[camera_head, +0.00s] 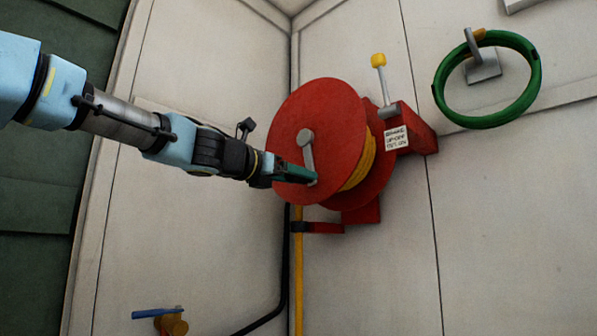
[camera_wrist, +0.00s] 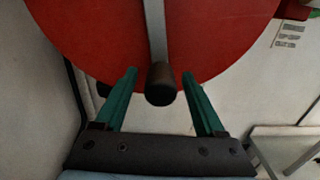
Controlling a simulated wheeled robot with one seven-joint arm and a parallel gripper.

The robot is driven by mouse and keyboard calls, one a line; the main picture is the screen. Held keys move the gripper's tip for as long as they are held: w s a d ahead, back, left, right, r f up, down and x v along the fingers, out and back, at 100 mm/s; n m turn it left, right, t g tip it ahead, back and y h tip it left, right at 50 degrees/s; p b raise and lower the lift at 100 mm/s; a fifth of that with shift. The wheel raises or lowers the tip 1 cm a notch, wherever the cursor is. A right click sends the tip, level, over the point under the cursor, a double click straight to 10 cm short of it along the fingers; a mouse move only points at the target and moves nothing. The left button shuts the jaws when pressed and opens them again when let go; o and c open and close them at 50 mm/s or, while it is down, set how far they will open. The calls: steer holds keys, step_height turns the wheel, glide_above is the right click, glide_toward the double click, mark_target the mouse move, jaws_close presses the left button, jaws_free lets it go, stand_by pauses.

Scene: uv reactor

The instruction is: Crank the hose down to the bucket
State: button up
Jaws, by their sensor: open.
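A red hose reel (camera_head: 310,120) wound with yellow hose (camera_head: 362,162) is mounted on the wall. A grey crank arm (camera_head: 307,150) sits on its face, pointing down. My gripper (camera_head: 303,174) is at the lower end of the crank arm. In the wrist view, its green fingers (camera_wrist: 159,80) are open, one on each side of the black crank handle (camera_wrist: 160,84), with gaps on both sides. The crank arm also shows there, running up from the handle (camera_wrist: 157,35). In the head view the handle is hidden by my gripper. No bucket is in view.
A lever with a yellow knob (camera_head: 378,61) stands right of the reel, above a small label (camera_head: 396,138). A green hose coil (camera_head: 534,88) hangs on the right wall. A yellow vertical line (camera_head: 298,270) runs below the reel. A blue-handled valve (camera_head: 158,313) is at lower left.

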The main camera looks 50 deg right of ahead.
steer(key=shift+d, duration=0.45)
jaws_close()
stand_by(0.5)
stand_by(0.8)
